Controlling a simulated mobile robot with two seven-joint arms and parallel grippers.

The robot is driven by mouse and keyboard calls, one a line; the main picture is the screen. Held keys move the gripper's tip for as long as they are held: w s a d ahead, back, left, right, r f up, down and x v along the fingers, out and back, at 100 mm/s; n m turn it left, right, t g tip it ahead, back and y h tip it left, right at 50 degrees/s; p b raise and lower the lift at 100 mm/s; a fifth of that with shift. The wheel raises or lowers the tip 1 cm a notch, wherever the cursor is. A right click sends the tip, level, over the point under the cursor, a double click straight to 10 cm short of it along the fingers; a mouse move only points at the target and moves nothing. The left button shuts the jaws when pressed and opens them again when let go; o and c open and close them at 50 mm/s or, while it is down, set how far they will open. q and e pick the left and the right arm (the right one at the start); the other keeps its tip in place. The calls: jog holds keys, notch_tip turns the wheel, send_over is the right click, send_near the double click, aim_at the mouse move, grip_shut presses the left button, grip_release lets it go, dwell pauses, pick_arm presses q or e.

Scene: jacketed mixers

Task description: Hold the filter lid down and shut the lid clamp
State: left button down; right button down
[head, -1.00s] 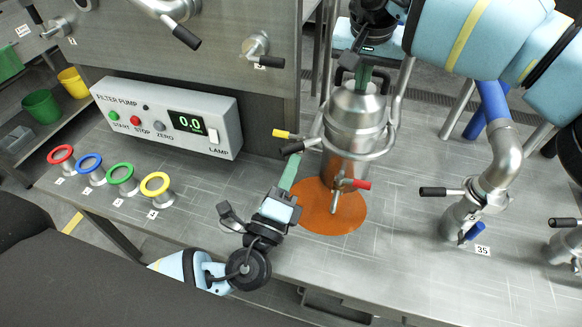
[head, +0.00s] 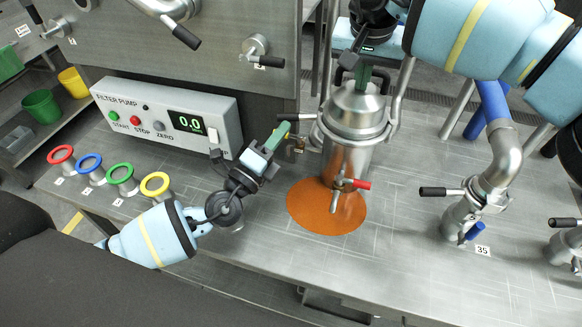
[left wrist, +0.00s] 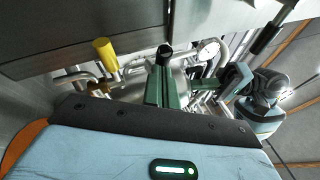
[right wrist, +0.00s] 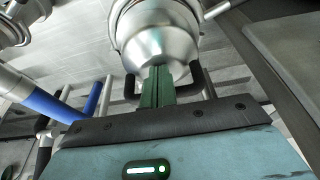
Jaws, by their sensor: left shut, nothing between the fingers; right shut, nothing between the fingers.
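The steel filter vessel (head: 345,162) stands over an orange disc, its domed lid (head: 357,104) on top. My right gripper (head: 362,82) is shut and empty, fingers pointing down at the lid top; contact is hard to tell. In the right wrist view its fingers (right wrist: 157,84) are between the sides of the black lid handle (right wrist: 202,80). The clamp ring (head: 345,138) lies close around the lid's rim. A black-ended lever (head: 288,117) points left from it. My left gripper (head: 283,130) is shut and empty, close to this lever; touching is unclear.
The filter pump box (head: 165,118) stands just left of my left gripper. Several coloured rings (head: 122,173) stand at front left. A red-handled valve (head: 350,184) sticks out at the vessel's front. A pipe with a black-handled valve (head: 465,195) is at right. The front middle bench is clear.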

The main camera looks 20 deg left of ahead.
pick_arm(q)
jog(key=shift+w+a+r, duration=0.2)
jog(key=shift+w+a, duration=0.2)
jog(key=shift+w, duration=0.4)
pick_arm(e)
jog(key=shift+s+r, duration=0.1)
jog(key=shift+s, duration=0.1)
pick_arm(q)
jog(key=shift+r, duration=0.15)
pick_arm(e)
jog(key=shift+w, duration=0.3)
pick_arm(q)
jog(key=f+v, duration=0.1)
jog(key=v, duration=1.2)
jog(key=shift+d+f, duration=0.25)
jog(key=shift+f, duration=0.15)
jog(key=shift+s, duration=0.1)
dwell(0.4)
